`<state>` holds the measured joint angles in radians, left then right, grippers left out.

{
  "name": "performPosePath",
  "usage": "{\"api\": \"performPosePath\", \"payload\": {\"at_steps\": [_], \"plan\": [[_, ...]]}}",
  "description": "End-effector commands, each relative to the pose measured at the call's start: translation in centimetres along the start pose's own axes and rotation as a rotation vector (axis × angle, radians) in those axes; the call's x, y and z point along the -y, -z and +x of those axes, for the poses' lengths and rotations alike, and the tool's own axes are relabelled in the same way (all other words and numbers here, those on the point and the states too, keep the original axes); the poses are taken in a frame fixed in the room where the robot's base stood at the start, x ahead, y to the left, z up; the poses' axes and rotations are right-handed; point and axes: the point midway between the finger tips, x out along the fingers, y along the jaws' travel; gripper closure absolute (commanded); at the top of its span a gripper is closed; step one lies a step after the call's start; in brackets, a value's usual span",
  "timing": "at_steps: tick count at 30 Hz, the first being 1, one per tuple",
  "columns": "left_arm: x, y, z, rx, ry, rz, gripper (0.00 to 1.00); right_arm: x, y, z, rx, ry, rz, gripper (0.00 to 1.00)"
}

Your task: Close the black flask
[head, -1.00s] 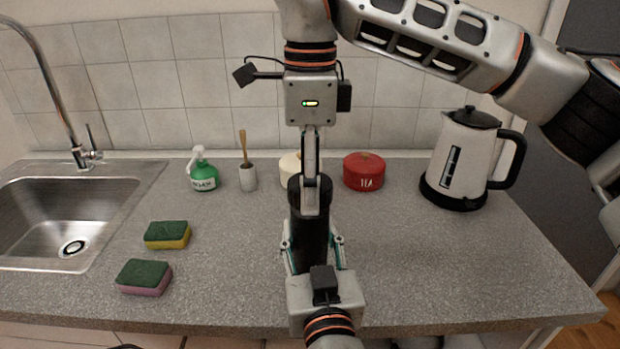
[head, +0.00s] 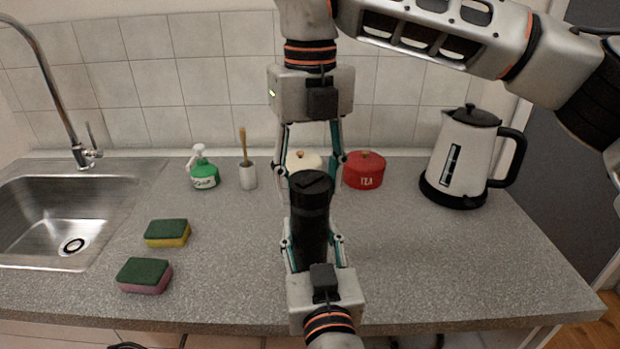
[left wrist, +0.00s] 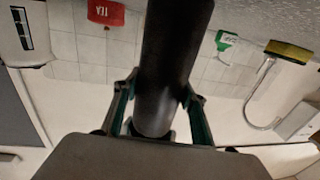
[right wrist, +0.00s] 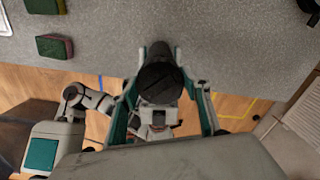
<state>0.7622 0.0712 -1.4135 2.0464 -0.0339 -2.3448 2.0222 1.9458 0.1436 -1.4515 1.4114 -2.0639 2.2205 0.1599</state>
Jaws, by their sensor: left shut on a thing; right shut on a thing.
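The black flask (head: 309,232) stands upright in front of the back wall, near the worktop's front edge. Its black lid (head: 311,184) is on top, and the right wrist view shows the lid's end from above (right wrist: 158,84). My left gripper (head: 312,245) is shut on the flask's body from the front; the left wrist view shows the dark body (left wrist: 172,55) between its fingers. My right gripper (head: 311,172) points down from above, shut on the lid with a finger on either side. Whether the flask's base touches the worktop is hidden.
A red tea tin (head: 364,172), a cream tin (head: 303,160) and a white kettle (head: 462,160) stand behind. A green spray bottle (head: 204,174), a brush in a holder (head: 248,176) and two sponges (head: 167,233) are left, beside the sink (head: 120,215).

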Motion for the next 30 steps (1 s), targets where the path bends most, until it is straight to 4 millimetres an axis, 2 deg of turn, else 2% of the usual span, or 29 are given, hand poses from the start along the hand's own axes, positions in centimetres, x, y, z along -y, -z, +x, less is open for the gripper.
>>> {"api": "performPosePath", "payload": {"at_steps": [6,11,12,13,23,26,30], "plan": [[0.0,0.0,0.0,0.0,0.0,0.0,1.0,0.0,0.0,0.0,-0.001,0.001,0.344,0.79],[0.0,0.0,0.0,0.0,0.0,0.0,1.0,0.0,0.0,0.1,-0.001,0.0,0.354,0.79],[0.0,0.0,0.0,0.0,0.0,0.0,1.0,0.0,0.0,0.1,-0.001,0.0,0.354,0.45],[0.0,0.0,0.0,0.0,0.0,0.0,1.0,0.0,0.0,0.1,-0.001,0.0,0.354,0.38],[0.0,0.0,0.0,0.0,0.0,0.0,1.0,0.0,0.0,0.0,0.0,0.0,0.353,0.36],[0.0,0.0,0.0,0.0,0.0,0.0,1.0,0.0,0.0,-0.7,0.001,0.001,0.353,0.36],[0.0,0.0,0.0,0.0,0.0,0.0,1.0,0.0,0.0,-2.6,0.004,0.0,0.353,0.36]]}}
